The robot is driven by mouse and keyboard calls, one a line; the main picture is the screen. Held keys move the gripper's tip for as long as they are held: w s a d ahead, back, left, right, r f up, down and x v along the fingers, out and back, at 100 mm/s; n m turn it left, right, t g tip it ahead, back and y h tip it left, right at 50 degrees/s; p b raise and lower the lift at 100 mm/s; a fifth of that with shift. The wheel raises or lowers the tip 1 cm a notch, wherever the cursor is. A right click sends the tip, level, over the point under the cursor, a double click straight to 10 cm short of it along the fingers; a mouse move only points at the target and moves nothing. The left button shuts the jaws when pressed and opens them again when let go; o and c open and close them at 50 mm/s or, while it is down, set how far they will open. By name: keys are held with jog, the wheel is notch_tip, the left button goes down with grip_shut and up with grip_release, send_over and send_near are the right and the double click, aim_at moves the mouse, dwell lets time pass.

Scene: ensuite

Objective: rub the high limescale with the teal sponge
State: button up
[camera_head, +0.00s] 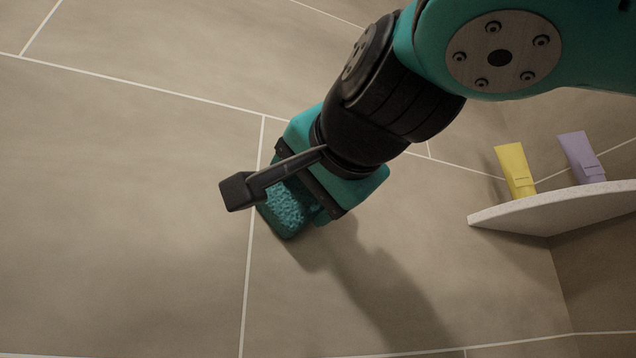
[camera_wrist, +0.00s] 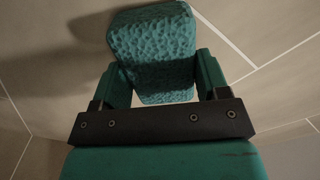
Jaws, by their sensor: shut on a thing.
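The teal sponge (camera_head: 285,207) is a rough-textured block held in my gripper (camera_head: 300,203), in front of the tiled wall. In the wrist view the sponge (camera_wrist: 153,50) sits between the two fingers of my gripper (camera_wrist: 157,80), which are shut on its sides. The sponge's far face is turned to the wall, at or very near the tiles; I cannot tell if it touches. No limescale mark can be made out in either view; my gripper and the sponge hide part of the wall.
A corner shelf (camera_head: 560,212) at the right carries a yellow tube (camera_head: 515,170) and a purple tube (camera_head: 581,157). The beige tiled wall (camera_head: 120,190) with pale grout lines is bare to the left and below my gripper.

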jog(key=shift+s+a+p, duration=0.2)
jog(key=shift+s+a, duration=0.1)
jog(key=shift+a, duration=0.25)
jog(key=shift+s+a+p, duration=0.15)
jog(key=shift+s+a, duration=0.1)
jog(key=shift+a, duration=0.3)
jog(key=shift+w+d+r+b, duration=0.45)
jog(key=shift+w+d+b, duration=0.55)
jog(key=shift+d, duration=1.2)
jog(key=shift+w+d+r+b, duration=0.55)
jog(key=shift+w+d, duration=0.6)
jog(key=shift+d, duration=1)
jog(key=shift+w+d+r+b, duration=0.3)
jog(key=shift+w+d+b, duration=0.75)
jog(key=shift+d, duration=1.15)
jog(key=shift+v, duration=2.95)
jog(key=shift+v, duration=1.5)
